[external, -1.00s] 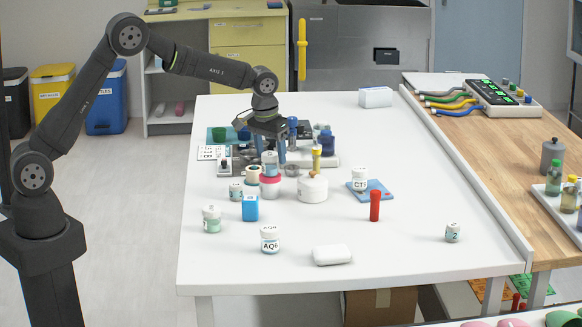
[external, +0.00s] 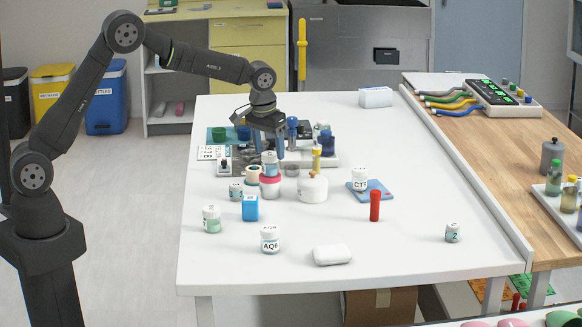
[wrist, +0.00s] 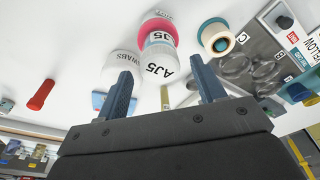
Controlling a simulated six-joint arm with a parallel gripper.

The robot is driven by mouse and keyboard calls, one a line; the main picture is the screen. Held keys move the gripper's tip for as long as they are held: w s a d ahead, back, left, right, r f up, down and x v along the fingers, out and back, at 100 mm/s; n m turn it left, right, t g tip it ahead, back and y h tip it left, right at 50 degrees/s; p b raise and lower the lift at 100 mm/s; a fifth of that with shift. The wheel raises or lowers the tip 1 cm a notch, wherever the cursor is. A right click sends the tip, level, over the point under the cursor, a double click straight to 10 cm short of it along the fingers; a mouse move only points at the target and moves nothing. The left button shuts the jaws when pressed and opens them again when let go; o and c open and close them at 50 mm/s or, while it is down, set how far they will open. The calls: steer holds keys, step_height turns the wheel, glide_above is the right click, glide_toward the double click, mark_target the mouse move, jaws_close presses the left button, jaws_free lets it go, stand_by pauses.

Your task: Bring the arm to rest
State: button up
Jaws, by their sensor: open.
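My gripper (external: 269,147) is over the crowded far-left part of the white table (external: 400,258), with its blue fingers pointing down. In the wrist view my gripper (wrist: 163,92) shows two fingers wide apart with nothing held between them. A small jar (external: 269,163) stands on a pink-banded jar (external: 270,187) just in front of the fingers. In the wrist view the white jar marked AJ5 (wrist: 158,66) and the pink-banded jar (wrist: 157,33) lie beyond the fingertips. The fingers look clear of them.
A white round tub (external: 312,190) stands right of the jars. Nearby are a blue box (external: 250,208), a jar marked AQ6 (external: 270,240), a red cylinder (external: 375,206) and a blue pad (external: 378,194) bearing a jar. The table's right side is mostly clear.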

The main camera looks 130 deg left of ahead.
mark_target(270, 154)
steer(key=r, duration=0.4)
steer(key=d+r, duration=0.1)
steer(key=r, duration=0.2)
steer(key=f, duration=0.3)
steer(key=a+f, duration=0.1)
steer(key=f, duration=0.7)
steer(key=shift+a, duration=0.25)
steer(key=shift+a+f, duration=0.1)
steer(key=shift+a, duration=0.05)
step_height(270, 154, up, 4)
steer(key=shift+f, duration=0.25)
steer(key=w+d+r, duration=0.6)
steer(key=d+r, duration=0.1)
steer(key=d, duration=0.3)
steer(key=w+d+f, duration=0.3)
steer(key=w+f, duration=0.1)
steer(key=w, duration=0.3)
steer(key=w+d+f, duration=0.2)
steer(key=w+f, duration=0.1)
steer(key=w, duration=0.4)
steer(key=s+a+f, duration=0.1)
steer(key=a+f, duration=0.1)
steer(key=a, duration=0.1)
steer(key=s+a+f, duration=0.2)
steer(key=a, duration=0.2)
steer(key=s+a+f, duration=0.1)
steer(key=a+f, duration=0.2)
steer(key=shift+s+a, duration=0.25)
steer(key=shift+a, duration=0.1)
steer(key=shift+f, duration=1.35)
